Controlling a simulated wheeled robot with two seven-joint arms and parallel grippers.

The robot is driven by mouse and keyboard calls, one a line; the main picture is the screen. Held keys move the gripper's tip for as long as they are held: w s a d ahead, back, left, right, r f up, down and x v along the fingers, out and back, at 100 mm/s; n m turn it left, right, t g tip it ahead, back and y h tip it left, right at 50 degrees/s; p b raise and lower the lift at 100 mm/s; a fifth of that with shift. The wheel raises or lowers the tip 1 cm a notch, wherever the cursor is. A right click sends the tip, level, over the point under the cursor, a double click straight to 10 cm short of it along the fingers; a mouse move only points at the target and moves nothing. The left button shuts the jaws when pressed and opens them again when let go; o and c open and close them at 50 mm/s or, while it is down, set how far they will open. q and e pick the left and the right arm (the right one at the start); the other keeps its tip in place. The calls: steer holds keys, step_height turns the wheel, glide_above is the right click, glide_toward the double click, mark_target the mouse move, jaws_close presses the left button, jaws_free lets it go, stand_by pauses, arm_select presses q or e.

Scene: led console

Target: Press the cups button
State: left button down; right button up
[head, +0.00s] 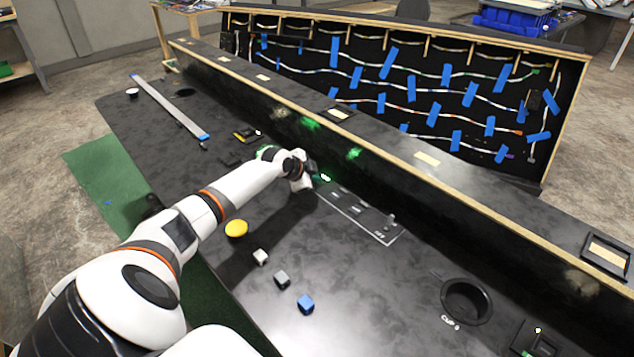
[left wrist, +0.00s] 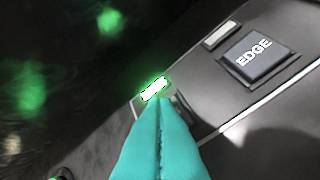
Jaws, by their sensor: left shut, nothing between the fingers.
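A white-outlined button panel (head: 372,226) lies on the black console in the head view. A green-lit indicator (head: 325,178) glows at its far left end; it also shows in the left wrist view (left wrist: 154,90). My left gripper (head: 310,170) is at that end. In the left wrist view its teal fingers (left wrist: 160,103) are shut and empty, with the tips just beside the lit indicator. They cover most of a dark button there, so I cannot read its label or tell contact. A button marked EDGE (left wrist: 258,56), with an unlit indicator (left wrist: 221,35), sits to the right.
A long black ledge (head: 390,165) runs behind the panel. A round holder (head: 466,300) is at the right. The console between cubes and holder is clear.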

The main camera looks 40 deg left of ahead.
arm_select(q)
steer(key=shift+f, duration=0.15)
steer(key=shift+r+p, duration=0.3)
steer(key=shift+r, duration=0.2)
step_height(320, 180, up, 6)
steer(key=p, duration=0.4)
steer(key=shift+r+p, duration=0.1)
steer(key=shift+p, duration=0.3)
stand_by(0.4)
